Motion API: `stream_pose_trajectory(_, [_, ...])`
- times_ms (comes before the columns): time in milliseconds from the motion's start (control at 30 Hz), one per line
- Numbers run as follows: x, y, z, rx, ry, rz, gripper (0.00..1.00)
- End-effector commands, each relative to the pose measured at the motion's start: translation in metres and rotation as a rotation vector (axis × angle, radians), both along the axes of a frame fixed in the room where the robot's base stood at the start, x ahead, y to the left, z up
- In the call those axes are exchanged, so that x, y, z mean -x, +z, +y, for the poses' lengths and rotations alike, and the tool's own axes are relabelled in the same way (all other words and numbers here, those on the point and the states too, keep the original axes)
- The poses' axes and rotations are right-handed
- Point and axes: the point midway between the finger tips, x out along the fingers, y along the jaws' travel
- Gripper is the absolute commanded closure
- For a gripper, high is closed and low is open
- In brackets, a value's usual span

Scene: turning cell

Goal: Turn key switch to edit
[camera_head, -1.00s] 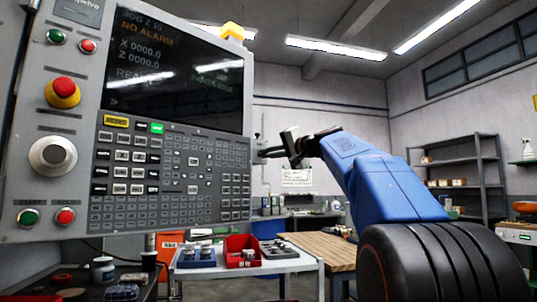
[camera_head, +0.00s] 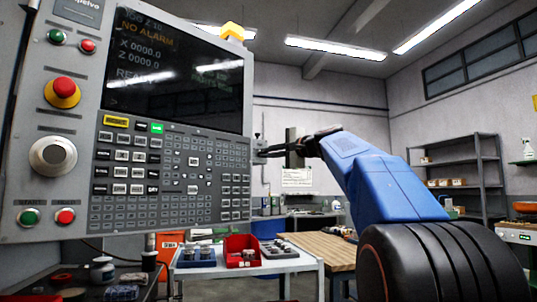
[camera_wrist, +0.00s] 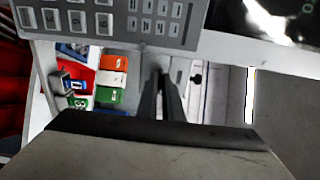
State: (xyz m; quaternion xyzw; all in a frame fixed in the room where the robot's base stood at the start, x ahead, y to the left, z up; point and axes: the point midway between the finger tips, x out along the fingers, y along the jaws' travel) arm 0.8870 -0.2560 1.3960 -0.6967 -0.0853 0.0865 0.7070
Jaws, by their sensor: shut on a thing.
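The machine control panel (camera_head: 235,150) fills the left of the head view. A small switch fitting (camera_head: 258,141) juts from its right side edge; I take it to be the key switch. Its key and marked positions are too small or hidden to read. My gripper (camera_head: 264,151) reaches in from the right, with its fingertips at this fitting. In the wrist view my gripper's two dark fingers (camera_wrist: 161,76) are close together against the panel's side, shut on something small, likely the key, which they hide. A small dark piece (camera_wrist: 196,78) shows beside them.
A white cart (camera_head: 245,267) with a red bin (camera_head: 241,251) stands below. A wooden-topped bench (camera_head: 320,246) is behind it, and a metal shelf (camera_head: 475,160) stands at the right. The space right of the panel around my arm is free.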

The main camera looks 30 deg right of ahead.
Motion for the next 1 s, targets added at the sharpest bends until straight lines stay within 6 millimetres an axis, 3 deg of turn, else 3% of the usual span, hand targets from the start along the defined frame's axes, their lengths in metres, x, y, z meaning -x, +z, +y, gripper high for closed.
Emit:
stream_pose_trajectory(300, [-0.001,-0.001,-0.001,-0.001,-0.001,0.002,1.00])
stream_pose_trajectory(400, [0.000,-0.001,-0.001,-0.002,-0.001,0.001,0.75])
stream_pose_trajectory(767, [0.003,0.000,-0.001,0.000,-0.001,0.000,0.75])
stream_pose_trajectory(1000, [0.032,0.000,-0.009,0.001,-0.004,-0.001,0.75])
